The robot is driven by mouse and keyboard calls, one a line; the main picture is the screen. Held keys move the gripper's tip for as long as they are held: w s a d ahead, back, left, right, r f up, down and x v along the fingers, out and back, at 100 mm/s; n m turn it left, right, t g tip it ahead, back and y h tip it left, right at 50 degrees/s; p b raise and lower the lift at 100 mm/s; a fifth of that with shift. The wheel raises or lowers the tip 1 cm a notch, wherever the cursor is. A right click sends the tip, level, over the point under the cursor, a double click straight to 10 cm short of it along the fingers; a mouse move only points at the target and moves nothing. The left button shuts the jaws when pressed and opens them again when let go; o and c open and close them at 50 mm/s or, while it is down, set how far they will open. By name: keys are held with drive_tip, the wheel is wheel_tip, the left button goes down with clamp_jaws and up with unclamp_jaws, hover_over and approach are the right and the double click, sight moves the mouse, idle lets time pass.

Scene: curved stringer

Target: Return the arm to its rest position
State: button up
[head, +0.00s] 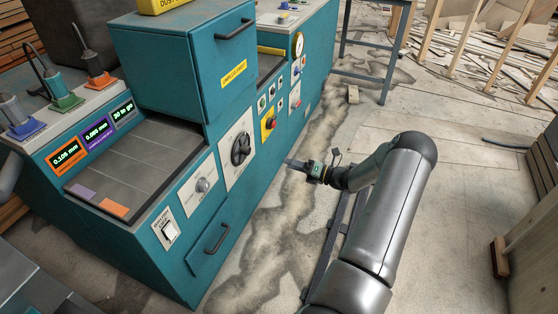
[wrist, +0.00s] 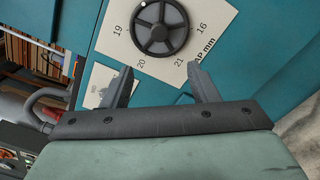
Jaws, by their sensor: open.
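My gripper (head: 306,168) is stretched out in front of the teal machine's front face in the head view. In the wrist view my gripper (wrist: 165,88) shows two grey fingers spread apart with nothing between them. Beyond the fingers is a black handwheel (wrist: 160,28) on a white dial plate marked with numbers from 16 to 21. The handwheel (head: 241,149) also shows in the head view, to the left of the gripper and apart from it. My arm is bent at the elbow at the right.
The teal machine (head: 150,240) fills the left, with a drawer handle (head: 216,238), knobs, buttons and displays. A dark metal stand (head: 375,70) is behind. A wooden board (head: 530,230) stands at the right edge. The concrete floor (head: 450,220) right of my arm is mostly clear.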

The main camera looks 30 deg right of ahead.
drive_tip(key=shift+s+d, duration=0.4)
drive_tip(key=shift+s, duration=0.2)
drive_tip(key=shift+a+r, duration=0.1)
drive_tip(key=s+a+r+n+g+h+p, duration=0.1)
drive_tip(key=s+a+r+n+g+p, duration=0.25)
drive_tip(key=a+r+n+g, duration=0.75)
drive_tip(key=s+a+r+n+g+p, duration=0.3)
drive_tip(key=s+a+r+n, duration=0.2)
drive_tip(key=a+r+n, duration=0.65)
drive_tip(key=s+a+r+n+h+p, duration=0.2)
drive_tip(key=s+a+r+n+h, duration=0.2)
drive_tip(key=s+n, duration=0.5)
drive_tip(key=s+a+r+n+h+p, duration=0.3)
drive_tip(key=s+a+r+n+h, duration=0.1)
drive_tip(key=s+n, duration=0.5)
drive_tip(key=shift+s+r+h+p, duration=0.3)
drive_tip(key=shift+s+r+h, duration=0.3)
drive_tip(key=shift+s+r, duration=0.15)
drive_tip(key=shift+a, duration=0.1)
